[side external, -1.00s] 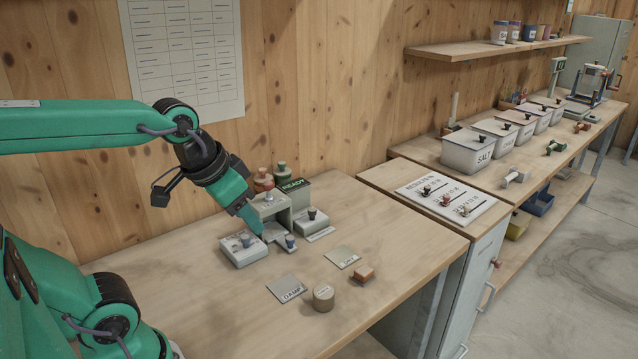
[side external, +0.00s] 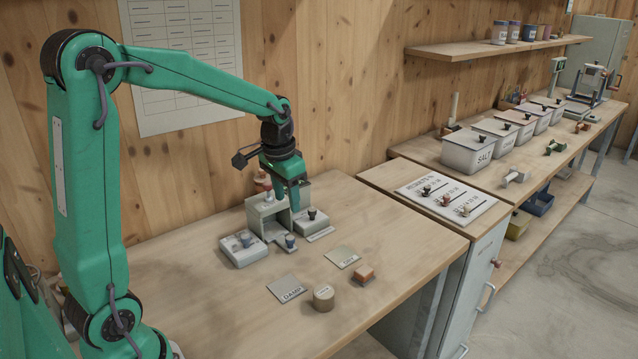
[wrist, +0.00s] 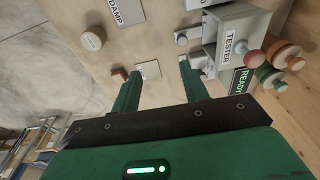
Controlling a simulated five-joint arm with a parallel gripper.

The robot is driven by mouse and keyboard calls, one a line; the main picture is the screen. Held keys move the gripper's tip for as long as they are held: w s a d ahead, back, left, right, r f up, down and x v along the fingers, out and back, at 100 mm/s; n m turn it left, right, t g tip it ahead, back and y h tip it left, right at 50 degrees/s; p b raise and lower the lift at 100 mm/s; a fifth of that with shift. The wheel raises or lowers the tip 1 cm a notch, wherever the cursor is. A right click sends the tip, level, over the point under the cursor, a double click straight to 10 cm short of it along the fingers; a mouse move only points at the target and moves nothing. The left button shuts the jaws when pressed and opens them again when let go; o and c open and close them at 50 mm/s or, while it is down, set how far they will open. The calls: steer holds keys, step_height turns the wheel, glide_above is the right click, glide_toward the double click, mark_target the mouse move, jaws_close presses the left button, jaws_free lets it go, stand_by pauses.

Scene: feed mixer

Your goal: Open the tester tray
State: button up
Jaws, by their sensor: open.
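The tester (side external: 259,211) is a light grey box housing at the back of the wooden bench. Its label TESTER (wrist: 228,46) shows in the wrist view. The low tray (side external: 287,250) with a dark blue knob (side external: 290,240) sticks out at the housing's front. My gripper (side external: 288,202) is open, fingers down, above the right part of the tester and the tray. It looks empty and apart from the knob. In the wrist view my two fingers (wrist: 160,68) are spread, one close to the tester's front. My gripper hides the READY sign in the side view.
A DAMP plate (side external: 289,288), another plate (side external: 342,258), a round brown piece (side external: 324,297) and an orange block (side external: 364,274) lie in front. The bench's front left is clear.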

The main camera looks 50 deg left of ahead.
steer(key=g, duration=0.1)
glide_above(290, 237)
step_height(290, 237, down, 8)
steer(key=shift+r, duration=0.15)
steer(key=shift+f, duration=3.95)
steer(key=shift+c, duration=0.2)
steer(key=shift+d, duration=0.1)
jaws_close()
